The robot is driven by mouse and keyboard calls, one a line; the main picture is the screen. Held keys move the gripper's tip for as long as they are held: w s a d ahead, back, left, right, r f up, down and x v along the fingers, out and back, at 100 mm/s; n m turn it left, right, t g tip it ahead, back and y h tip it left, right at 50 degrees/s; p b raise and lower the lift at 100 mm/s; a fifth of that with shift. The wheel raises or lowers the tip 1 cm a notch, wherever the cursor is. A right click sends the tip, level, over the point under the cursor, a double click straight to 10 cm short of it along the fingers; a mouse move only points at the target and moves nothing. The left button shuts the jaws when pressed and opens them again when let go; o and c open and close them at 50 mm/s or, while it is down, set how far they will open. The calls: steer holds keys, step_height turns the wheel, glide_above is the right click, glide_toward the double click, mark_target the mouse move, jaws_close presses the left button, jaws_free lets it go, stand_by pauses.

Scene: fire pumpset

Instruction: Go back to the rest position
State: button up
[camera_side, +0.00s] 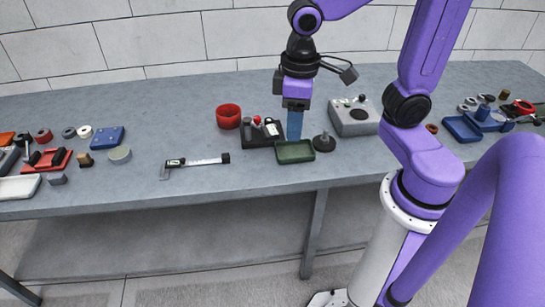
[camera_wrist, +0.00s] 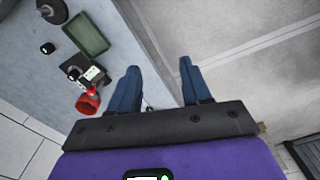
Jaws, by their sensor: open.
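The bench's front edge and the floor show between and beyond the fingers there. The green tray (camera_wrist: 86,33) and a red part (camera_wrist: 88,102) lie to the left of the fingers. The exact height above the bench is hard to tell.
The grey bench (camera_side: 200,195) carries a red bowl (camera_side: 228,116), a caliper-like tool (camera_side: 195,164), a dark round-based post (camera_side: 324,142) and a grey box with a knob (camera_side: 354,116). Several small parts crowd both ends. The bench's middle front is mostly clear.

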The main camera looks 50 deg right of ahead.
steer(key=s+d+f+n, duration=0.1)
steer(key=s+f+n, duration=0.1)
steer(key=s+n, duration=0.5)
steer(key=s, duration=0.3)
steer(key=shift+s+d, duration=0.4)
